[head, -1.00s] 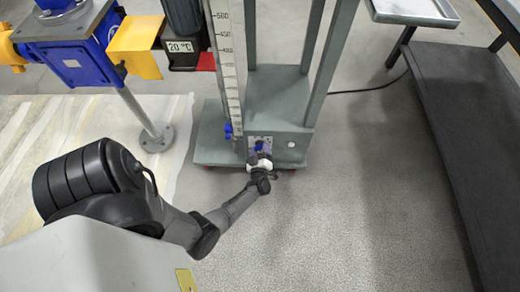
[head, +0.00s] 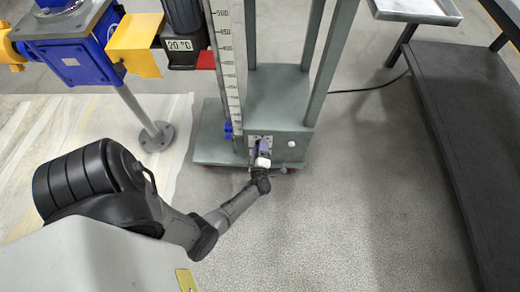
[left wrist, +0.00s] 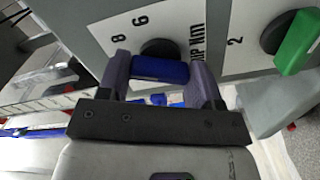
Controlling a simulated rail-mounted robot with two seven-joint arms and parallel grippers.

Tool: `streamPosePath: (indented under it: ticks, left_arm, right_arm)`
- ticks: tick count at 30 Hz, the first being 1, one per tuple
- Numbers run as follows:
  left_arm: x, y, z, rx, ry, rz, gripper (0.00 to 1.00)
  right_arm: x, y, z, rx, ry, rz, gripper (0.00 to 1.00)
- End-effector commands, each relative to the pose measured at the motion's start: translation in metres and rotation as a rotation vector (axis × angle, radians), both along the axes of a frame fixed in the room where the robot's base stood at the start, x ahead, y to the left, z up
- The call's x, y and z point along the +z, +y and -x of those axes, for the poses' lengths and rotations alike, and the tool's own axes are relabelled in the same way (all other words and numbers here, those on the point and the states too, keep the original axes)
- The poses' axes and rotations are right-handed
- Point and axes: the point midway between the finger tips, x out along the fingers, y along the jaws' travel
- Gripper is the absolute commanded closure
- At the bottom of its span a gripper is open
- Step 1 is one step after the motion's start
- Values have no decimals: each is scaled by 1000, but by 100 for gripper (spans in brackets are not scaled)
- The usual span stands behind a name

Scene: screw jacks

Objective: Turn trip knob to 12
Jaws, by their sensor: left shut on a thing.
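The trip knob (left wrist: 160,70) is a blue bar handle on a dark round hub in the left wrist view. The knob's pointer and the 12 mark cannot be made out. My left gripper (left wrist: 158,60) is shut on the knob, with one finger at each end of the blue bar. In the head view, my left gripper (head: 263,149) is at the small panel low on the grey-green frame and hides most of the knob. My right gripper is not in view.
A green knob (left wrist: 297,42) sits on a neighbouring plate marked 2, close to the right finger. The grey-green frame (head: 285,95) has upright posts and a tall scale (head: 229,60). A blue gearbox (head: 72,62) stands at left.

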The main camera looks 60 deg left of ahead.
Motion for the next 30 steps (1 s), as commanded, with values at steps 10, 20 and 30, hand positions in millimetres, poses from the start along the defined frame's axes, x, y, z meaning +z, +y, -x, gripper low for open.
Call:
streamPosePath:
  ticks: [10, 20, 30]
  left_arm:
    - [-2, 0, 1, 1, -286, 162, 64]
    - [-2, 0, 0, 0, -549, 311, 64]
    - [-1, 0, 1, 0, -751, 426, 64]
  right_arm:
    - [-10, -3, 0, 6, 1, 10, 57]
    - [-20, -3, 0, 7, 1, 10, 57]
    - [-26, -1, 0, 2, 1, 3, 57]
